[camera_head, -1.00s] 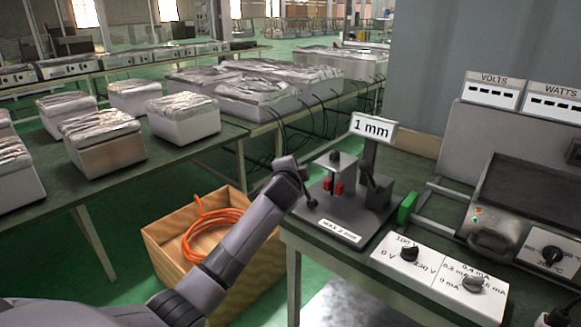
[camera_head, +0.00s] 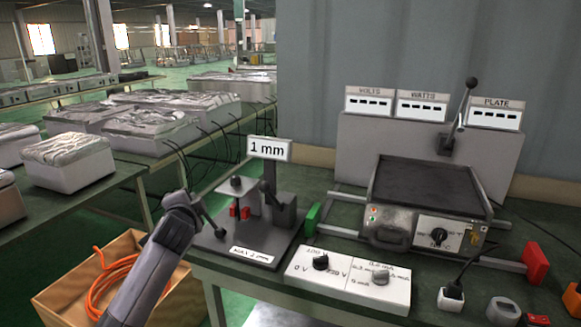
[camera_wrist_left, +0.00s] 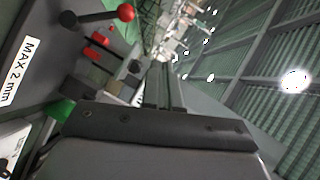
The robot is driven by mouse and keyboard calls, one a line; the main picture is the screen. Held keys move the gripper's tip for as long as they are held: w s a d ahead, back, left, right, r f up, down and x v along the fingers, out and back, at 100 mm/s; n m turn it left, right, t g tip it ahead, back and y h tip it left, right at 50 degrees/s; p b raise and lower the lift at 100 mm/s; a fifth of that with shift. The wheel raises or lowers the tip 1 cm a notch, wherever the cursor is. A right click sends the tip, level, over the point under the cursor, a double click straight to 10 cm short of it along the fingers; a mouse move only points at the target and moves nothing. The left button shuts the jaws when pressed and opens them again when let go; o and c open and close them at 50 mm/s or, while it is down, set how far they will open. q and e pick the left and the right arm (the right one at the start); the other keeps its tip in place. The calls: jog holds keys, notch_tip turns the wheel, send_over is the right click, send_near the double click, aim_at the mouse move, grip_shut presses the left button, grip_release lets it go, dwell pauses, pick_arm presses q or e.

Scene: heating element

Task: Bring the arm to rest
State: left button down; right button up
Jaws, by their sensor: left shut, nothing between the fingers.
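My left arm rises from the bottom left in the head view. Its gripper (camera_head: 184,201) is at the left edge of the gauge device (camera_head: 262,232), close to the device's lever (camera_head: 210,222). In the left wrist view the shut fingers (camera_wrist_left: 165,88) are empty. The lever's red ball (camera_wrist_left: 126,12) shows there, apart from the fingers; in the head view the gripper seems to hide it. The device has a "1 mm" sign (camera_head: 269,149) and two red blocks (camera_head: 239,212). My right gripper is not in view.
A wooden crate (camera_head: 60,298) with an orange cable (camera_head: 108,280) stands below left. A white switch box (camera_head: 347,280) and a heating plate unit (camera_head: 425,215) are on the bench to the right. Foil-covered boxes (camera_head: 68,160) fill the left table.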

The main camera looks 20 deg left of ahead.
pick_arm(q)
jog(key=s+d+f+h, duration=0.2)
jog(key=s+d+f, duration=0.2)
jog(key=f, duration=0.2)
jog(key=s+d+f+n+g+h, duration=0.1)
jog(key=s+d+f, duration=0.3)
jog(key=f, duration=0.3)
jog(key=s+d+f+h, duration=0.2)
jog(key=s+d+f, duration=0.15)
jog(key=f, duration=0.25)
jog(key=s+d+f+n+g+h, duration=0.1)
jog(key=s+d+f, duration=0.3)
jog(key=s, duration=0.7)
jog(key=s+d+f+n+g+h, duration=0.1)
jog(key=s+d+f+n+h, duration=0.2)
jog(key=s, duration=0.7)
jog(key=d+f+n, duration=0.1)
jog(key=d+f, duration=0.1)
jog(key=d, duration=0.1)
jog(key=shift+s+d+f, duration=0.2)
jog(key=shift+s, duration=0.15)
